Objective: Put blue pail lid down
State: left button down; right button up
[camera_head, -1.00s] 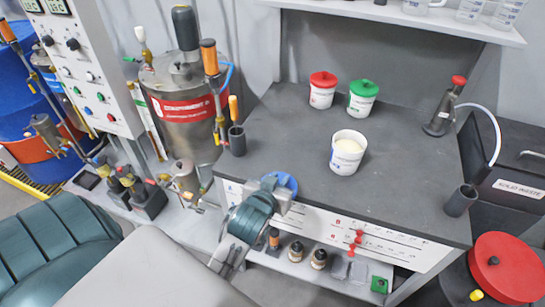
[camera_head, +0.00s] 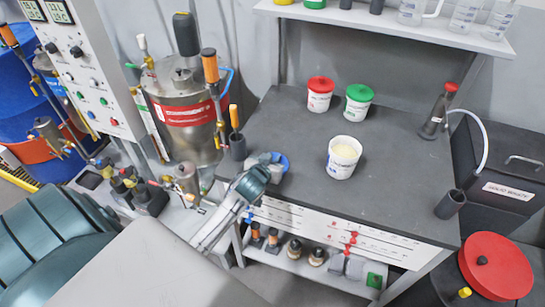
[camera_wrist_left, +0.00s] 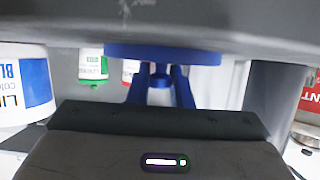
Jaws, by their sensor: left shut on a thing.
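The blue pail lid (camera_head: 283,162) is at the near left part of the dark worktop, partly hidden behind my left gripper (camera_head: 268,164). My left gripper is shut on it. In the left wrist view, which is upside down, the blue lid (camera_wrist_left: 162,54) is a thin flat disc close against the dark worktop; I cannot tell whether it touches. The open white pail (camera_head: 344,160) with pale contents stands upright to the right of the lid. Its blue label shows at the left of the left wrist view (camera_wrist_left: 36,83). My right gripper is not in view.
A red-lidded pail (camera_head: 319,97) and a green-lidded pail (camera_head: 358,102) stand farther back. A dark cup (camera_head: 237,147) and a steel vessel (camera_head: 185,115) are left of the lid. A dark flask (camera_head: 433,124) stands at the right.

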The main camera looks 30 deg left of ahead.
pick_arm(q)
jog(key=shift+f, duration=0.2)
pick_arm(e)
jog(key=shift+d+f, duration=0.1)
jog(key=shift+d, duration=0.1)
pick_arm(q)
jog(key=c, duration=1.3)
grip_release()
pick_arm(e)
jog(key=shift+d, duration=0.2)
pick_arm(q)
jog(key=shift+r, duration=0.2)
jog(key=shift+s+d, duration=0.1)
jog(key=shift+s, duration=0.25)
jog(key=b+v, duration=0.2)
jog(key=v, duration=0.9)
jog(key=shift+b, duration=0.3)
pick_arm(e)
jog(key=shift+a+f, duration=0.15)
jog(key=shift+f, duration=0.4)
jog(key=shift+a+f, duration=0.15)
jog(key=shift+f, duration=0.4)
pick_arm(q)
jog(key=shift+s+r, duration=0.1)
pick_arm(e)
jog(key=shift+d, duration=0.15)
